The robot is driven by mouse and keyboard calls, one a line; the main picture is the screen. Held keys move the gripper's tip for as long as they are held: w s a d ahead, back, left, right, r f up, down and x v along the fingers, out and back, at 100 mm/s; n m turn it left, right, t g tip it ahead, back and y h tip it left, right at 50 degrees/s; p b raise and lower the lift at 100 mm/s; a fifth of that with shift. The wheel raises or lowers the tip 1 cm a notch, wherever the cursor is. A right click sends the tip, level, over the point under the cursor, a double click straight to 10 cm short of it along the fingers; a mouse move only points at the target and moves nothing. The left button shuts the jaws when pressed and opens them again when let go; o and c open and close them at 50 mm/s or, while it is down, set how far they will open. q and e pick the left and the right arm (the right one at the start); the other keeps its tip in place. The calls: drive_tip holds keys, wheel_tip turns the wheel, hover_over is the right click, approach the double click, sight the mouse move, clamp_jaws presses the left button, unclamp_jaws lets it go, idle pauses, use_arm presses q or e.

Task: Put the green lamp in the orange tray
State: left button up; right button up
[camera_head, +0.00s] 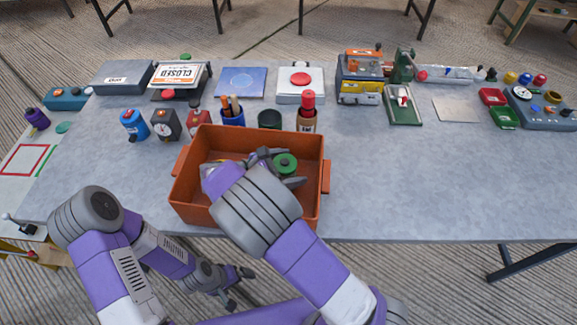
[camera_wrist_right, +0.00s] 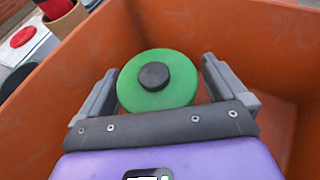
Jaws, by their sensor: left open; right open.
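The green lamp (camera_head: 286,164) is a round green disc with a black centre. It is inside the orange tray (camera_head: 325,160), towards its right side. In the right wrist view the green lamp (camera_wrist_right: 128,90) shows between the two fingers of my right gripper (camera_wrist_right: 160,88), with the tray wall (camera_wrist_right: 220,28) behind. My right gripper (camera_head: 278,168) is open and reaches down into the tray; my forearm hides part of the tray's inside. Whether the lamp rests on the tray floor cannot be told. My left gripper (camera_head: 236,284) is open and empty, below the table's front edge.
The tray stands at the front of the grey table (camera_head: 420,190). Behind it are a pen cup (camera_head: 233,117), a dark green cup (camera_head: 269,119) and a red-topped bottle (camera_head: 307,112). Boxes and a closed sign (camera_head: 181,76) line the back. The table's right front is clear.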

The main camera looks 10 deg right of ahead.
drive_tip(key=p+v, duration=0.3)
drive_tip(key=v, duration=0.9)
drive_tip(key=shift+r, duration=0.1)
